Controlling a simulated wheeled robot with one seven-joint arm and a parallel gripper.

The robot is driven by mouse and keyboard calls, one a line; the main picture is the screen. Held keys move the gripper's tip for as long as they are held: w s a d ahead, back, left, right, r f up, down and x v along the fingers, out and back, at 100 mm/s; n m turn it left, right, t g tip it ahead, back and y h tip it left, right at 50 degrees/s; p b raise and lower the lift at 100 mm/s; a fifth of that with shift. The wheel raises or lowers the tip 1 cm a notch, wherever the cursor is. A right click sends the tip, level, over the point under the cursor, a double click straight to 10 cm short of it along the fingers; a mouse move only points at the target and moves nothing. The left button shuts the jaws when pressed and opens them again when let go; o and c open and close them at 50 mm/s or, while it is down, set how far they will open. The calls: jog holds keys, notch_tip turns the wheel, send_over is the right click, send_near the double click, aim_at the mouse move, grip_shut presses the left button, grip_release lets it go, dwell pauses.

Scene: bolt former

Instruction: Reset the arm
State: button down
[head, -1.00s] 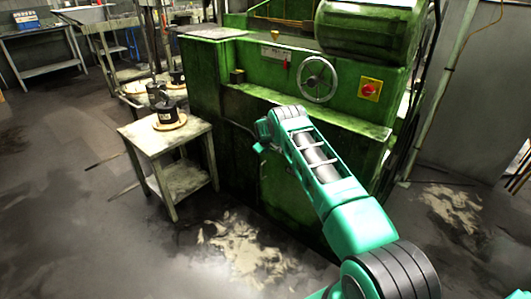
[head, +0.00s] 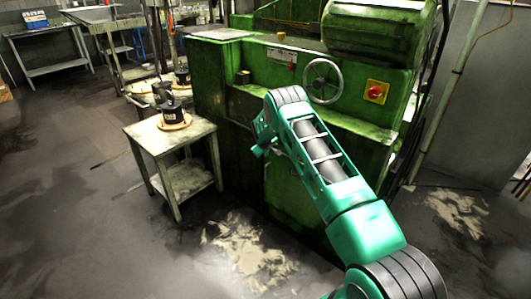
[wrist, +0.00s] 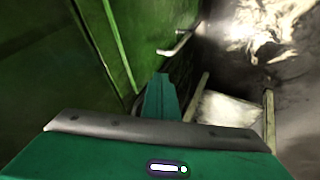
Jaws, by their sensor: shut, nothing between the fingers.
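My teal arm reaches up from the lower right in the head view, in front of the green bolt former (head: 300,185). The arm's far end is folded beside the machine's front. In the head view my gripper is largely hidden behind the arm. In the wrist view my gripper (wrist: 161,97) shows as a teal finger shape pointing away from the camera. It is shut and empty, close to the machine's green side panel (wrist: 60,60).
A small table (head: 160,139) left of the machine bears a black pot (head: 173,112) on a round wooden board. The machine has a handwheel (head: 322,81) and a red button on a yellow plate (head: 376,92). Open floor (head: 90,220) lies at the left.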

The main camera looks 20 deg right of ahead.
jog(key=v, duration=0.6)
jog(key=s+d+r+m+g, duration=0.2)
jog(key=s+d+r+m, duration=0.1)
jog(key=s+r, duration=1.05)
jog(key=s+d+r+m+g, duration=0.2)
jog(key=s+d+r, duration=0.1)
jog(key=s+r, duration=1.1)
jog(key=s+a+r+m+y, duration=0.1)
jog(key=s+a, duration=0.2)
jog(key=s, duration=1)
jog(key=s+a+r+m+g+y, duration=0.1)
jog(key=s+a+m, duration=0.1)
jog(key=s, duration=1.1)
jog(key=s+a+r+m+g+y, duration=0.1)
jog(key=s+a, duration=0.3)
jog(key=s, duration=1)
jog(key=shift+a+r+m+y, duration=0.3)
jog(key=shift+a+r+m, duration=0.1)
jog(key=shift+r, duration=0.05)
jog(key=shift+s+g, duration=0.1)
jog(key=shift+g, duration=0.2)
